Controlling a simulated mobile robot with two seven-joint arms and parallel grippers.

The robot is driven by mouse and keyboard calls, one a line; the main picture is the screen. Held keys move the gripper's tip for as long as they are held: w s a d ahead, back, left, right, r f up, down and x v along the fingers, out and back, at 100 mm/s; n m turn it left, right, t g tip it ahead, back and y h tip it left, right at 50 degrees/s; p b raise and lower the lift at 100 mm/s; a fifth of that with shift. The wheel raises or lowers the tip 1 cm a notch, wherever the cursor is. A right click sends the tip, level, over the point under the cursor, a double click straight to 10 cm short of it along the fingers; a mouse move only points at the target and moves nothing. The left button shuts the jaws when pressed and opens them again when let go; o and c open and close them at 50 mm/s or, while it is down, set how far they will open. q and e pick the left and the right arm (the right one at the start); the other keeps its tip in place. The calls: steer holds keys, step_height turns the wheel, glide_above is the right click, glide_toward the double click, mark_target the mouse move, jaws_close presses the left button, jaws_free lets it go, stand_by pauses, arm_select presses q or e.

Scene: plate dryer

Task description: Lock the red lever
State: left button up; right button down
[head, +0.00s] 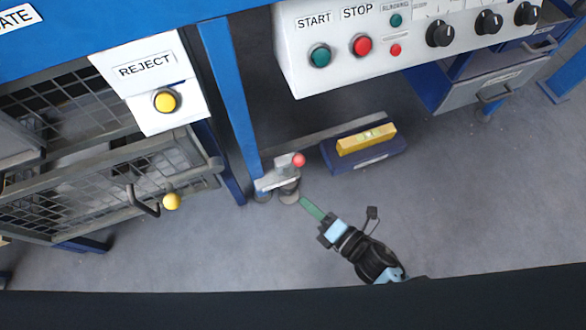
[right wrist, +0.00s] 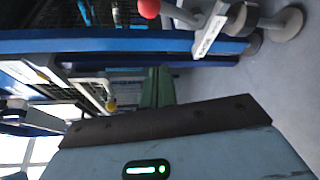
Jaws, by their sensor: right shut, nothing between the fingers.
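The red lever's round red knob (head: 298,160) sits on a grey metal lever mechanism (head: 278,181) low beside the foot of a blue table leg. In the right wrist view the red knob (right wrist: 149,8) is at the top edge, with a pale labelled bar (right wrist: 210,32) to its right. My right gripper (head: 305,201) is shut and empty, its green fingers pointing up-left at the mechanism's round foot (head: 289,196). The tips are close to that foot; I cannot tell if they touch. The green fingers also show in the right wrist view (right wrist: 157,88). My left gripper is not in view.
A blue box (head: 375,160) with a yellow level (head: 366,139) lies on the floor to the right of the lever. A wire cage (head: 100,185) with a yellow knob (head: 171,201) is at left. The white START/STOP panel (head: 330,80) overhangs above. Grey floor at right is clear.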

mark_target(295, 167)
steer(key=b+x, duration=0.4)
steer(key=x, duration=0.6)
steer(key=d, duration=0.1)
steer(key=w+d+r, duration=0.1)
steer(key=d, duration=0.1)
steer(key=shift+w+d+r, duration=0.2)
steer(key=shift+w, duration=0.05)
steer(key=shift+s, duration=0.1)
